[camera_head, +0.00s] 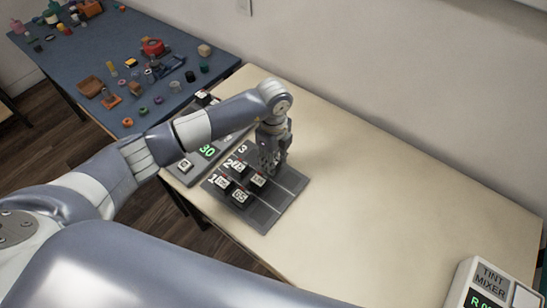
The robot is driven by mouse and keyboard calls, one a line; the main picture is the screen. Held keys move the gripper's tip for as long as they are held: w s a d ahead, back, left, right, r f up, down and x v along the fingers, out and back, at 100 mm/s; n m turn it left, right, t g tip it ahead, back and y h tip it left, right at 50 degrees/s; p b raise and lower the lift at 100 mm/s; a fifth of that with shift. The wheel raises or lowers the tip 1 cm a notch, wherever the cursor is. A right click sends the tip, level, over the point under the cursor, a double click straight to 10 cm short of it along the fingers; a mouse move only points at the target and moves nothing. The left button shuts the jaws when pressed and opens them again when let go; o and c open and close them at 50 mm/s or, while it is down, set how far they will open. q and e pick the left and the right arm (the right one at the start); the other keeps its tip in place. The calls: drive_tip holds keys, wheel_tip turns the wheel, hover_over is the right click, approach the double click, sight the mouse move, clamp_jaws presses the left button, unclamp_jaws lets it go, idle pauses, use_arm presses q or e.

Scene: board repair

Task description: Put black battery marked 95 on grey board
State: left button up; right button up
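The grey board (262,214) lies on the beige table, with white numbers 1, 2 and 3 along its left edge. Several black batteries with pale labels sit on it. The front battery (240,197) has a label that looks like 65 or 95. Others are the left battery (222,183), the back battery (238,167) and the right battery (257,181); their labels are too small to read surely. My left gripper (269,168) points down over the board's back part, just behind the right battery. Its fingertips are unclear. My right gripper is out of view.
A dark unit with a green 30 display (207,151) stands left of the board, with another battery (185,165) on it. A blue table (60,75) behind holds many small items. A tint mixer (490,285) stands at front right. The table's middle is clear.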

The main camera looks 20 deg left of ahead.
use_arm(q)
drive_tip(key=shift+f, duration=0.2)
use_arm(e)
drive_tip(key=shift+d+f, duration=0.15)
use_arm(q)
drive_tip(key=o, duration=1.2)
drive_tip(key=shift+c, duration=0.2)
drive_tip(key=shift+o, duration=0.2)
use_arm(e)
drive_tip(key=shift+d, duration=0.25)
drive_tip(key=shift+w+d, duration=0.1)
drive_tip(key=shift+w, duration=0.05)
use_arm(q)
wheel_tip(320, 180, up, 12)
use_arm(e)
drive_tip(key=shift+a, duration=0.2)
